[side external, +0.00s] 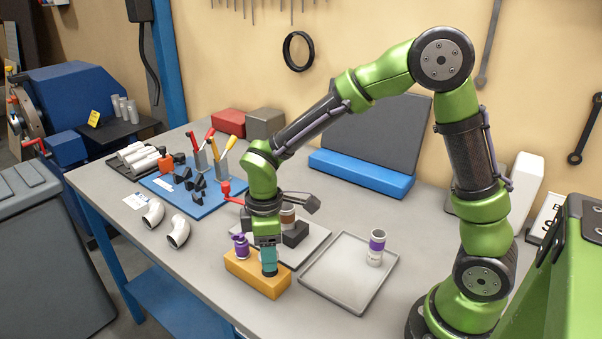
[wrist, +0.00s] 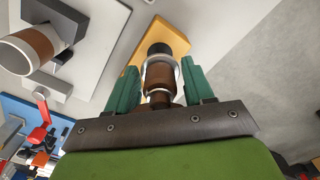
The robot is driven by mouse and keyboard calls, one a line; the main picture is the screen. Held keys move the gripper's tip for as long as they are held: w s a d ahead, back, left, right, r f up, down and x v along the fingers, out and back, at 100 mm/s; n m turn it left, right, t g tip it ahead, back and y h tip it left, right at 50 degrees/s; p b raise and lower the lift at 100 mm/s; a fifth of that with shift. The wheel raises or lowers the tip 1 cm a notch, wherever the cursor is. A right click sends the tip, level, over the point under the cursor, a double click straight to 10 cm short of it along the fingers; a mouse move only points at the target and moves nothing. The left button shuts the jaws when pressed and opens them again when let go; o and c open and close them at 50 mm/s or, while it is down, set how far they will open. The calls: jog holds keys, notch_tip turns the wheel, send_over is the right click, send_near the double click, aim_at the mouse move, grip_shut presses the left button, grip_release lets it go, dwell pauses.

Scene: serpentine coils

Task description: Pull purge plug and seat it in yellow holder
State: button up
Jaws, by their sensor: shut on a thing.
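My gripper (wrist: 160,88) has green fingers shut on a brown plug (wrist: 160,75) with a pale collar and a black end. In the side view my gripper (side external: 268,262) points down over the right part of the yellow holder (side external: 240,268); the plug is mostly hidden there. The holder also shows behind the plug in the wrist view (wrist: 172,30). I cannot tell whether the plug's end touches or enters it. A purple plug (side external: 241,246) stands at the holder's left end. A brown-banded pipe (side external: 287,216) sits in a dark clamp behind my gripper; it also shows in the wrist view (wrist: 30,50).
A grey tray (side external: 325,287) to the right holds a purple-banded pipe (side external: 376,247). A blue board (side external: 205,205) with red and yellow clamps lies at the left, beside two pipe elbows (side external: 178,231). The table's front edge is close to the holder.

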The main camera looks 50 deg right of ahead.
jog(key=shift+f, duration=0.3)
dwell(0.4)
jog(key=shift+f, duration=1.1)
jog(key=shift+f, duration=0.3)
jog(key=shift+f, duration=0.35)
